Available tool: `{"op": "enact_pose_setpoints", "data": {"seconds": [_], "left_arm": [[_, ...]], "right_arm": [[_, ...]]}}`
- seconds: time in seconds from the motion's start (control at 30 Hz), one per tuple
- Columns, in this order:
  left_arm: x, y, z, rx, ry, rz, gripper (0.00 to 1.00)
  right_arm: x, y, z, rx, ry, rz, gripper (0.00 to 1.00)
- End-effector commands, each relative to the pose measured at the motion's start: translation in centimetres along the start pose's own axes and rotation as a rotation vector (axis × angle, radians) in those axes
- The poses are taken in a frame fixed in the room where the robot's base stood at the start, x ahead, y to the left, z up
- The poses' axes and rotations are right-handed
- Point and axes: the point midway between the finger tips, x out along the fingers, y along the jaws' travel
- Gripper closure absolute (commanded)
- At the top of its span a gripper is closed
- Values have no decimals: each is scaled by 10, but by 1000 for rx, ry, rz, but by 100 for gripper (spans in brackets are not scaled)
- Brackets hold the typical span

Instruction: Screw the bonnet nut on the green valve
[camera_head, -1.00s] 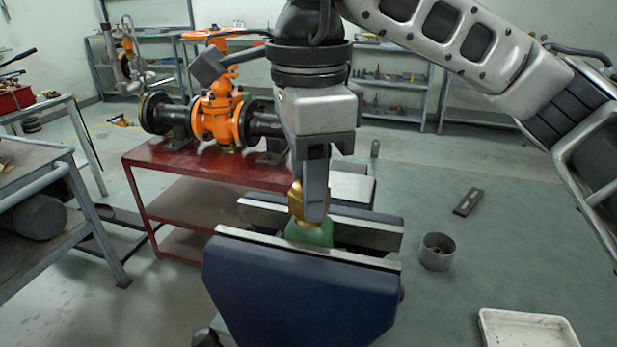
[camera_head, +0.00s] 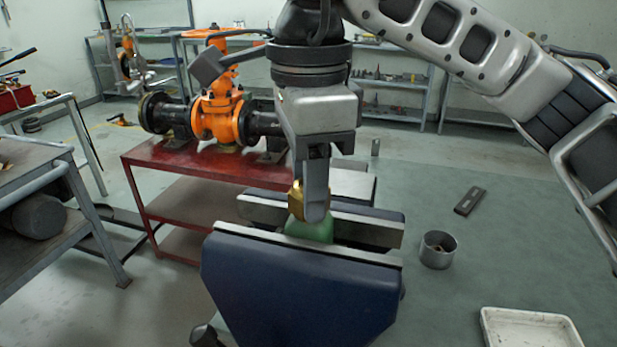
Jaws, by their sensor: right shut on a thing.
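The green valve (camera_head: 308,231) sits between the two jaws of a blue vise (camera_head: 300,292); only its upper part shows, the rest is hidden by the front jaw. The brass bonnet nut (camera_head: 297,205) is at the top of the green valve, partly covered by a gripper finger. My right gripper (camera_head: 312,208) points straight down from above and is shut on the bonnet nut. I cannot tell how far the nut sits on the thread. My left gripper is not in view.
A grey cup (camera_head: 437,250), a dark flat bar (camera_head: 468,201) and a white tray (camera_head: 530,331) are on the green surface at the right. An orange valve (camera_head: 219,118) with black flanges stands on a red table (camera_head: 165,155) behind the vise.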

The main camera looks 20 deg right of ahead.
Motion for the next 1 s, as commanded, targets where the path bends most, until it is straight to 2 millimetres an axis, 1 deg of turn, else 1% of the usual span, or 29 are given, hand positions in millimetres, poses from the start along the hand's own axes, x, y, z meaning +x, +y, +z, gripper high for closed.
{"op": "enact_pose_setpoints", "data": {"seconds": [0.03,0.43,0.47,0.5,0.53,0.83,1.0], "left_arm": [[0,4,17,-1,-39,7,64],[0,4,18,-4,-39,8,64],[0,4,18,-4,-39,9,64],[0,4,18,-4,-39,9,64],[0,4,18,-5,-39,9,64],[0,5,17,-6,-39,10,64],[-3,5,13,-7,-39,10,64]], "right_arm": [[2,0,0,0,0,0,90],[3,0,0,0,-1,-1,90],[3,0,0,0,-1,-1,59],[3,0,0,0,-1,-1,48],[3,0,0,0,-1,-1,39],[2,0,0,0,0,0,39],[-4,0,0,0,0,0,39]]}}
